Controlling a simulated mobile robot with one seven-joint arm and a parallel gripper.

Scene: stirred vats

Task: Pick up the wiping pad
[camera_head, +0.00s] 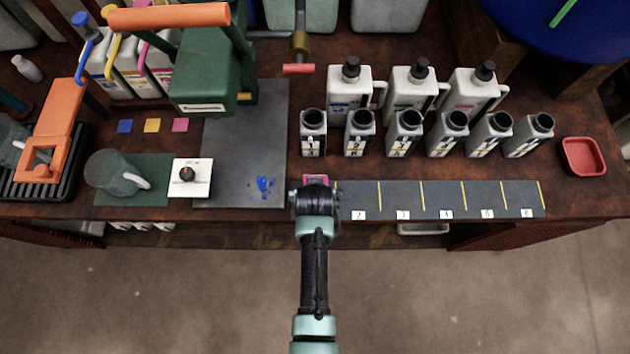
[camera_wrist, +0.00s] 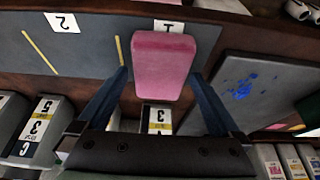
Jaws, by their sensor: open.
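The wiping pad is a pink block (camera_wrist: 163,62), seen in the wrist view just beyond and between my fingertips. It lies at the slot labelled 1, the first on the dark numbered strip (camera_wrist: 85,45). In the head view only a pink edge of the pad (camera_head: 316,178) shows behind my wrist. My gripper (camera_wrist: 158,76) is open, with one dark blue finger on each side of the pad's near end. Gaps show beside the pad, and I cannot tell how deep the fingers reach. In the head view my arm hides the fingers.
A grey plate (camera_head: 235,150) with blue smears (camera_head: 265,186) lies left of the pad, under a green press (camera_head: 208,75). Several grey bottles (camera_head: 405,132) stand behind the strip. A red tray (camera_head: 583,156) is at the far right. Most of the numbered strip is bare.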

